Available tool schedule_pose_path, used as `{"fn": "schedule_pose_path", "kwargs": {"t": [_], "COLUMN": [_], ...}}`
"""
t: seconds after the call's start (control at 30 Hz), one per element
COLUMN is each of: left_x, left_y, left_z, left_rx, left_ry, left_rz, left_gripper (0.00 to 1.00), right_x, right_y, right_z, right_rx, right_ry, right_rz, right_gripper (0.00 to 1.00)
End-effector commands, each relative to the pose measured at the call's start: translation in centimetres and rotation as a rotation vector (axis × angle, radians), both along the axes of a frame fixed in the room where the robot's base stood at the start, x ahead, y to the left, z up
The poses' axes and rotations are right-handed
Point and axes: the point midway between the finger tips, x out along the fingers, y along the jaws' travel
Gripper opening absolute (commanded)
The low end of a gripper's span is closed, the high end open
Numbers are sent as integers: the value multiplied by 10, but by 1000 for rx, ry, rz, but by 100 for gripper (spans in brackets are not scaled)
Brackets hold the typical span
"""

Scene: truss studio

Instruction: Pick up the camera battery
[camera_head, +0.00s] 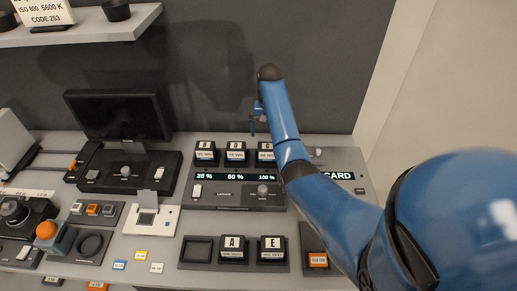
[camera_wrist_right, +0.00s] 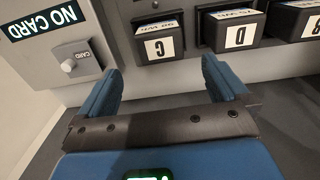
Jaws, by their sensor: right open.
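Three black batteries with white labels stand in a row on the charger (camera_head: 237,191): a left one (camera_head: 205,152), a middle one (camera_head: 235,152) and a right one (camera_head: 265,152). The charger display reads 35 %, 60 % and 100 %. Two more batteries, A (camera_head: 233,249) and E (camera_head: 271,249), sit in a tray at the front. My right gripper (camera_head: 257,113) is open and empty behind the charger row. In the right wrist view its open fingers (camera_wrist_right: 164,82) point toward batteries C (camera_wrist_right: 158,47) and D (camera_wrist_right: 238,36), apart from both. My left gripper is out of view.
A card reader showing NO CARD (camera_wrist_right: 75,60) stands beside the charger. A monitor (camera_head: 118,115) and a control panel (camera_head: 125,172) are at left. An empty square slot (camera_head: 197,250) lies left of battery A. A shelf (camera_head: 90,31) hangs upper left.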

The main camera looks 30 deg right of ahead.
Motion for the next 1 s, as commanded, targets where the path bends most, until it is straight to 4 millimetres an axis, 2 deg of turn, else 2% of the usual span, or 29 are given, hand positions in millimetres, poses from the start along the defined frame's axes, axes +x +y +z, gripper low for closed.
{"fn": "schedule_pose_path", "kwargs": {"t": [0.33,0.4,0.77,1.0], "left_x": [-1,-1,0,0], "left_y": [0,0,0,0], "left_z": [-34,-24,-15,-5], "left_rx": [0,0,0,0], "left_ry": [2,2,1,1], "left_rz": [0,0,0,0], "left_gripper": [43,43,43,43], "right_x": [0,-1,-1,0], "right_y": [0,0,1,3], "right_z": [-34,-38,-64,-96], "right_rx": [0,1,0,0], "right_ry": [0,4,2,2], "right_rz": [-1,-1,0,0], "right_gripper": [100,100,100,100]}}
